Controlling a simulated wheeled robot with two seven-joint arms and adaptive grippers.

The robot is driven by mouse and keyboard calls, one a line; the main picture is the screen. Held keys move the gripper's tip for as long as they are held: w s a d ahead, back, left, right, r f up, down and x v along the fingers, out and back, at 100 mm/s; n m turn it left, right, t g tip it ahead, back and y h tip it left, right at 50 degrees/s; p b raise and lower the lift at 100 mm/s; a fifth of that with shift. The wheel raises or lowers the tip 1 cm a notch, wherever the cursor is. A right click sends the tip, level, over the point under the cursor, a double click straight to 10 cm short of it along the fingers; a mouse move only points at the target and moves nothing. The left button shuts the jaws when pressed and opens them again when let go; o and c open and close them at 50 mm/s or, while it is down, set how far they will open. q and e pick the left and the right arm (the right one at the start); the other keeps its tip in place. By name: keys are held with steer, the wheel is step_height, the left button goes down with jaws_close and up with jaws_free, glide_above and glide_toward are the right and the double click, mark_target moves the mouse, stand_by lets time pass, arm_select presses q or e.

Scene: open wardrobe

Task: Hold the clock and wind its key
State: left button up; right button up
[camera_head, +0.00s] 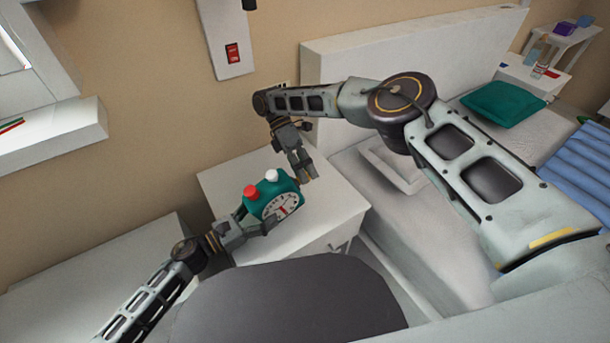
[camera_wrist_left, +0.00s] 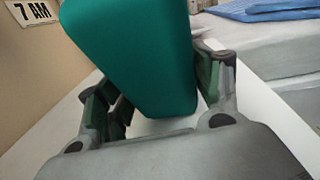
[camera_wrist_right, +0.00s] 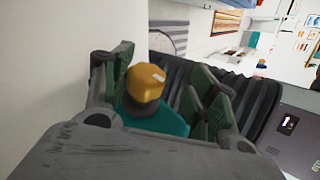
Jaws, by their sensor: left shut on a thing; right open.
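The teal clock (camera_head: 259,205) has a white face, with a red knob and a white knob on top. My left gripper (camera_head: 250,228) is shut on it and holds it above the white bedside cabinet; the clock's teal body fills the space between the fingers in the left wrist view (camera_wrist_left: 140,55). My right gripper (camera_head: 303,172) is open, just behind and right of the clock. In the right wrist view, a yellow key (camera_wrist_right: 147,80) with a dark collar sits between its open fingers, in front of the teal clock body (camera_wrist_right: 170,122). The key is hidden in the head view.
The white cabinet (camera_head: 225,170) stands beneath the clock, against the beige wall. The bed (camera_head: 425,215) is to its right, with a green pillow (camera_head: 503,105). A panel with a red switch (camera_head: 232,53) hangs on the wall above. A white surface (camera_head: 100,265) lies at left.

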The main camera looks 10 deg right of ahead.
steer(key=shift+r, duration=4)
